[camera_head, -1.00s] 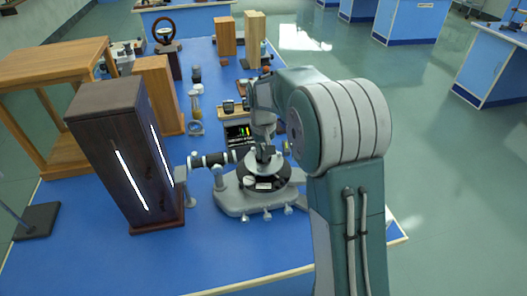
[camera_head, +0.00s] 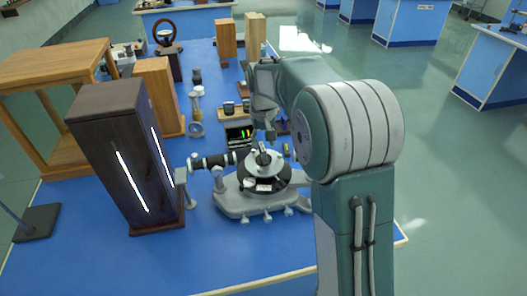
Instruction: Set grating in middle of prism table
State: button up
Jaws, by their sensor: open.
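My arm hides part of the bench right of the spectrometer.
A tall dark wooden lamp box (camera_head: 115,165) with bright slits stands left of the spectrometer. A wooden box (camera_head: 158,95) and a wooden stand (camera_head: 50,60) are behind it. Small items, including a dark display (camera_head: 240,136), lie behind the spectrometer. The bench front (camera_head: 190,260) is clear.

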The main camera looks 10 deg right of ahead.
aim_at(264, 148)
notch_tip(264, 148, up, 7)
jog(key=shift+s+r, duration=0.1)
jog(key=shift+r, duration=0.1)
jog(key=s+r+t, duration=0.2)
jog(key=s+r, duration=0.1)
jog(key=s, duration=0.8)
jog(key=s+r+t, duration=0.2)
jog(key=s, duration=0.9)
jog(key=s+f+t, duration=0.1)
jog(key=s+f, duration=0.3)
jog(key=s, duration=0.4)
jog(key=shift+t, duration=0.3)
